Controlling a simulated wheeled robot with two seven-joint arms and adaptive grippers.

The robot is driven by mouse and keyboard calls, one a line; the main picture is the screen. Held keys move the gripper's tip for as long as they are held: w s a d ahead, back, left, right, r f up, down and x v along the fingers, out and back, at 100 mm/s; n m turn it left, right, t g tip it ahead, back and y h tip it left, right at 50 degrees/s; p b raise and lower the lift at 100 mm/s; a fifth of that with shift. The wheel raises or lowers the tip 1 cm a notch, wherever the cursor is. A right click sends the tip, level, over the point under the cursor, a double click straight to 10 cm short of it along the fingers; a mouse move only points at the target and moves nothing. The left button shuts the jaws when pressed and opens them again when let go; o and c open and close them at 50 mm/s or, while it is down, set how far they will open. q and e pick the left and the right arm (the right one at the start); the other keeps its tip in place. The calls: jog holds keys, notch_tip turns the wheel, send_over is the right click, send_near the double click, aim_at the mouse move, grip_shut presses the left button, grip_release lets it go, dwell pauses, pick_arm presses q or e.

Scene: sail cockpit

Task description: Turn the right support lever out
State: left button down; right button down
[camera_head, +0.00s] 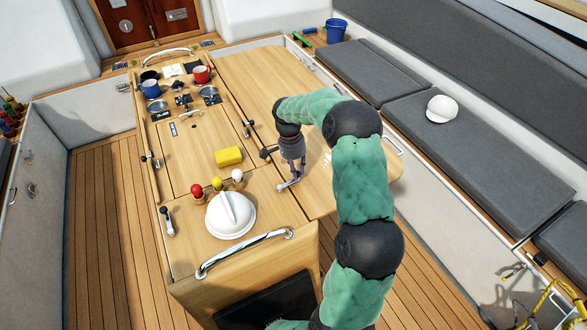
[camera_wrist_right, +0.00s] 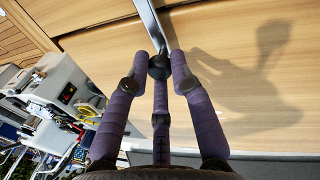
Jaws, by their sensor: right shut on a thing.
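The right support lever is a silver bar (camera_head: 287,184) on the near right part of the wooden cockpit table. In the right wrist view its bar (camera_wrist_right: 149,22) runs down from the top edge to a round black knob (camera_wrist_right: 158,67). My right gripper (camera_head: 292,171) reaches down over the lever from above. In the right wrist view its purple fingers (camera_wrist_right: 160,75) close around the knob, touching it. The fingers hide part of the knob. My left gripper is not in view.
A white domed compass (camera_head: 231,216), red, yellow and white knobs, and a yellow block (camera_head: 229,156) stand left of the gripper. A chrome rail (camera_head: 243,254) edges the table's near end. Mugs (camera_head: 201,75) stand farther back. The table leaf (camera_head: 250,80) behind the gripper is mostly clear.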

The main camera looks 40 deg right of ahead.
jog(key=shift+s+a+m, duration=0.1)
jog(key=shift+s+m, duration=0.25)
jog(key=shift+m, duration=0.25)
jog(key=c, duration=1.1)
grip_release()
jog(key=shift+r, duration=0.1)
jog(key=r, duration=0.3)
jog(key=w+r, duration=0.1)
jog(key=r, duration=0.3)
jog(key=w+r, duration=0.1)
jog(key=r, duration=0.3)
jog(key=shift+w+r, duration=0.15)
jog(key=shift+r, duration=0.1)
